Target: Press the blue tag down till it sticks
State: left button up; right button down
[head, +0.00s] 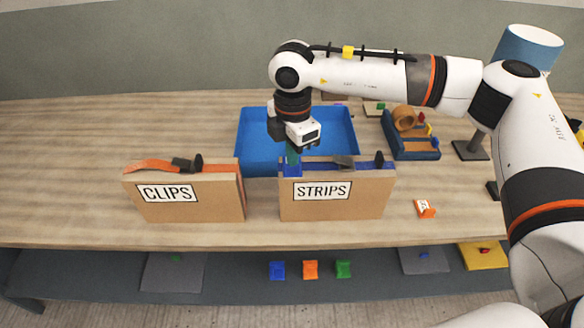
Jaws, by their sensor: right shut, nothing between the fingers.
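The blue tag (292,170) sits at the left end of the top of the box labelled STRIPS (355,206), where a blue strap (322,166) runs along the top. My right gripper (293,158) comes down from above with its fingers shut and nothing held between them. Its fingertips are at the tag; I cannot tell whether they touch it. The fingers hide part of the tag's upper side. My left gripper is not in view.
A box labelled CLIPS (205,207) with an orange strap stands to the left. A blue tray (252,128) lies behind. A blue and brown device (412,143) and a small orange-and-white item (425,209) are to the right. The table's left is clear.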

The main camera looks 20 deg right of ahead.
jog(key=shift+f, duration=0.15)
dwell(0.4)
jog(key=shift+r+p, duration=1.4)
jog(key=shift+r, duration=2.2)
jog(key=shift+f, duration=0.1)
